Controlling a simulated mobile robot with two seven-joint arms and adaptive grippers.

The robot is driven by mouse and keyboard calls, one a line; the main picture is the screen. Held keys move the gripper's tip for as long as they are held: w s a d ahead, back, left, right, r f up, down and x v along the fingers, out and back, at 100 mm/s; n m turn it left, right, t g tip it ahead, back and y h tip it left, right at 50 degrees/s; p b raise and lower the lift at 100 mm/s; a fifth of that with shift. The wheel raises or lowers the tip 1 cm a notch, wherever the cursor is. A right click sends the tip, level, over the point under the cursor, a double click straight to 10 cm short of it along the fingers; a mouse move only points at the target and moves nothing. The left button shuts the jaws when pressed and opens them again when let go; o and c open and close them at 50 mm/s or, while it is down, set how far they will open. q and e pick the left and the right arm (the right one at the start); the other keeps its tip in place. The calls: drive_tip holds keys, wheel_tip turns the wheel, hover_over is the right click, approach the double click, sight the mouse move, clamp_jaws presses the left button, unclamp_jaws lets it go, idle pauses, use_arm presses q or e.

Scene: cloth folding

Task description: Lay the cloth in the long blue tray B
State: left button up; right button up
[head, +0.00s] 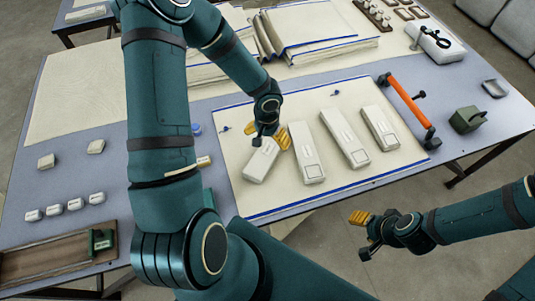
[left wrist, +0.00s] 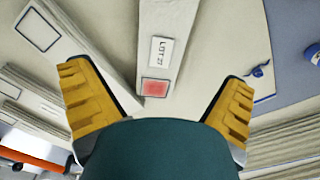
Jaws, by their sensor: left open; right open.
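A flat cream sheet with blue edges (head: 305,109), which looks like cloth, lies on the table. Several long pale blocks rest on it, one of them the leftmost block (head: 262,163). My left gripper (head: 268,138) is open just over the far end of that block. In the left wrist view its yellow fingers (left wrist: 157,78) stand apart. A pale block (left wrist: 168,35) with a "LOT" label and a red square lies beyond and between them. My right gripper (head: 362,233) is open and empty, off the table's front edge. I cannot make out a long blue tray marked B.
Stacks of folded cream cloth (head: 318,28) lie at the back. An orange-handled bar (head: 405,103) and a dark green box (head: 467,120) are right of the sheet. Small white blocks (head: 75,204) and a brown wooden tray (head: 45,262) are at the left. My left arm hides part of the table.

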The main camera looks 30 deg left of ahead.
sight(267, 151)
use_arm(q)
drive_tip(key=f, duration=0.4)
drive_tip(key=f+b, duration=0.1)
drive_tip(key=f, duration=0.3)
drive_tip(key=shift+w+a+f, duration=0.2)
drive_tip(key=shift+f, duration=0.2)
drive_tip(key=c, duration=1.2)
